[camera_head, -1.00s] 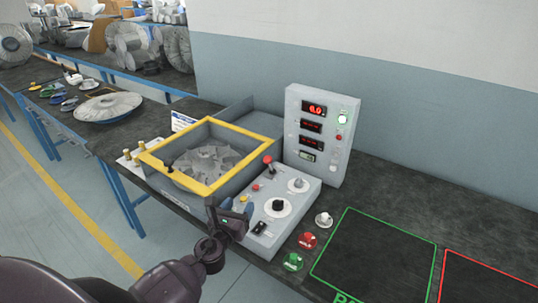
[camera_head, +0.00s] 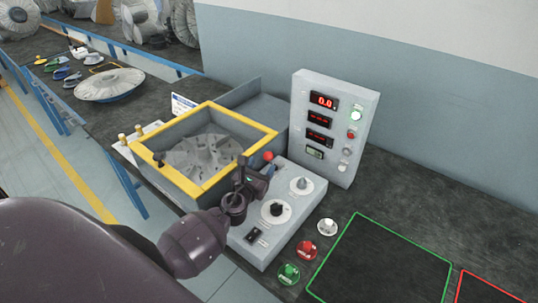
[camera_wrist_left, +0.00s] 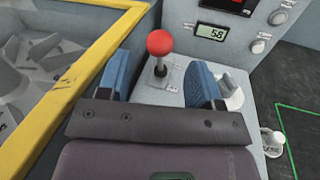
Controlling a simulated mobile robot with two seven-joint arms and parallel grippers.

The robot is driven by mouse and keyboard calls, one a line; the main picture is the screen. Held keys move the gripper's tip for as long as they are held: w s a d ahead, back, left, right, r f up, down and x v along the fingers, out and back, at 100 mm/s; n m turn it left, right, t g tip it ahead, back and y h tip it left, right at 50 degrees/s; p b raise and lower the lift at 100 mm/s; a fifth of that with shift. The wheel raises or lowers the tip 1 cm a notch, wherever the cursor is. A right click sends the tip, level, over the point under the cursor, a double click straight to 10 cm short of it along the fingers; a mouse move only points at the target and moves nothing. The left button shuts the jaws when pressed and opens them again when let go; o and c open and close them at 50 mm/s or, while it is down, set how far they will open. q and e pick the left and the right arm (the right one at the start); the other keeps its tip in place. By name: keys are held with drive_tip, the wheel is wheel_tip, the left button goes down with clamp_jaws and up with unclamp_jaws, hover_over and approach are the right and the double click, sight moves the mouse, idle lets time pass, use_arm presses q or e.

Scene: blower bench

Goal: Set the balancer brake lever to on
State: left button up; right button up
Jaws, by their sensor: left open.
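The lever with a round red knob (camera_head: 268,156) stands on the control box at its far corner, next to the yellow-framed balancer. It also shows in the left wrist view (camera_wrist_left: 160,43), roughly upright on a small plate whose marking I cannot read. My left gripper (camera_head: 256,179) is open and empty, over the control box on the near side of the lever. In the wrist view its two blue fingers (camera_wrist_left: 160,70) stand on either side of the lever, which is a little beyond them; I see no contact. My right gripper is not in view.
The balancer's yellow frame (camera_head: 151,159) lies close left of my left gripper. The control box (camera_head: 256,240) carries black and grey dials. A display panel (camera_head: 335,128) stands behind. Red (camera_head: 306,250) and green (camera_head: 288,273) buttons sit at right, beside a green-outlined area (camera_head: 382,265).

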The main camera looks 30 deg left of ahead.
sight(266, 159)
use_arm(q)
drive_tip(key=shift+w+a, duration=0.2)
drive_tip(key=shift+w, duration=0.8)
drive_tip(key=shift+w+a, duration=0.15)
drive_tip(key=shift+w, duration=0.85)
drive_tip(key=shift+w+a, duration=0.2)
drive_tip(key=shift+w, duration=0.8)
drive_tip(key=shift+c, duration=0.3)
clamp_jaws()
